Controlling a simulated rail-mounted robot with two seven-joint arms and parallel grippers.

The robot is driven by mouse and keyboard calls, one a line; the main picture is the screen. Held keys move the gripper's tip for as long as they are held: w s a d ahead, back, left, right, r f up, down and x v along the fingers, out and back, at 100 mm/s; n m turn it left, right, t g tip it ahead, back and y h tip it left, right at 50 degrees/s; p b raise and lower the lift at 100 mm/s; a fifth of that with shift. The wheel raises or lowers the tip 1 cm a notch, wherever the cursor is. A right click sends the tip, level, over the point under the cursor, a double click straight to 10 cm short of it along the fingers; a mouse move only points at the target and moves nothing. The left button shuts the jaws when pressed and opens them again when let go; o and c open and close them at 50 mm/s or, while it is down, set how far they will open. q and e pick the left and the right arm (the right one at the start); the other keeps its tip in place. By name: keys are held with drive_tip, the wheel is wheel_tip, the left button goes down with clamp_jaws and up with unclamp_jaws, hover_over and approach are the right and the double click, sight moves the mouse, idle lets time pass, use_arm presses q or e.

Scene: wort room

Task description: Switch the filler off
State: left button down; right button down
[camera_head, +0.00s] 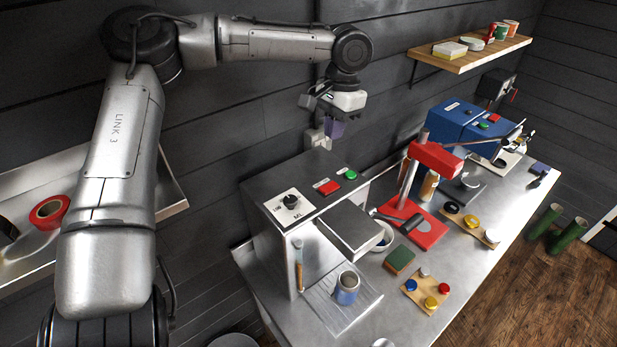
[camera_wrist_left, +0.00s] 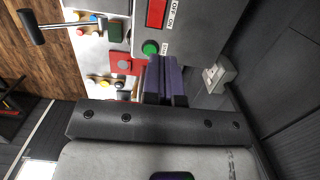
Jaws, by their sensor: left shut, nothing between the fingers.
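The filler (camera_head: 262,187) is a steel box with a dial (camera_head: 290,201) marked ML on its top. Its red button (camera_head: 329,188) and green button (camera_head: 350,175) sit side by side near the top's right edge. In the left wrist view the red button (camera_wrist_left: 156,13) stands beside an OFF - ON label, and the green button (camera_wrist_left: 150,48) is close to the fingertips. My left gripper (camera_head: 333,129) is shut and empty, above and behind the buttons, apart from them. Its purple fingers (camera_wrist_left: 166,78) show side by side in the wrist view. My right gripper is not in view.
A can (camera_head: 347,289) stands on the filler's front tray. A red press (camera_head: 433,160) and a blue machine (camera_head: 459,120) with its own red and green buttons stand farther along the bench. A wall socket (camera_wrist_left: 217,74) is close beside the fingers. A shelf (camera_head: 470,55) hangs above.

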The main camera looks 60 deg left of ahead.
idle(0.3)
use_arm(q)
drive_tip(key=p, duration=0.3)
approach(324, 187)
drive_tip(key=f, duration=0.5)
drive_tip(key=s+f, duration=0.1)
drive_tip(key=f, duration=0.1)
drive_tip(key=shift+d+f, duration=0.2)
drive_tip(key=shift+f, duration=0.05)
